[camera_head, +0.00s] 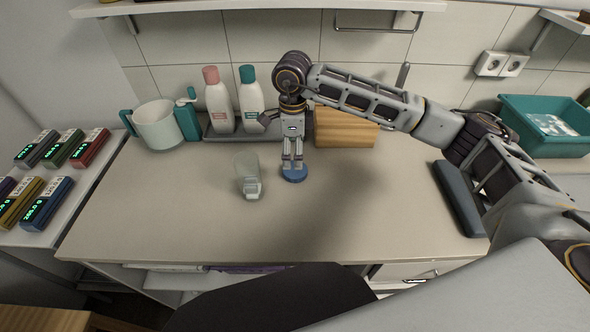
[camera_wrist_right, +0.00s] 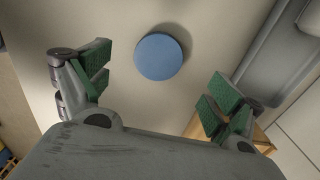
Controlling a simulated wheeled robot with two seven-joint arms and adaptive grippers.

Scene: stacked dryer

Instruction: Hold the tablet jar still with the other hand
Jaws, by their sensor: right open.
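A translucent jar-like container (camera_head: 246,164) with a pale lower part is on the counter, left of my right gripper. I cannot tell what it holds. A flat blue disc (camera_head: 295,175), which looks like a lid, is just below my right gripper (camera_head: 292,165). In the right wrist view the blue disc (camera_wrist_right: 160,56) shows round and plain, between and beyond the green finger pads. My right gripper (camera_wrist_right: 164,82) is open with its fingers apart, pointing down, and nothing is between the pads. My left gripper is not in view.
A white jug (camera_head: 157,125), two bottles (camera_head: 219,105) on a grey tray and a wooden block (camera_head: 345,128) stand along the back. A dark grey bar-shaped object (camera_head: 459,198) lies at the right. The front of the counter (camera_head: 200,230) is clear.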

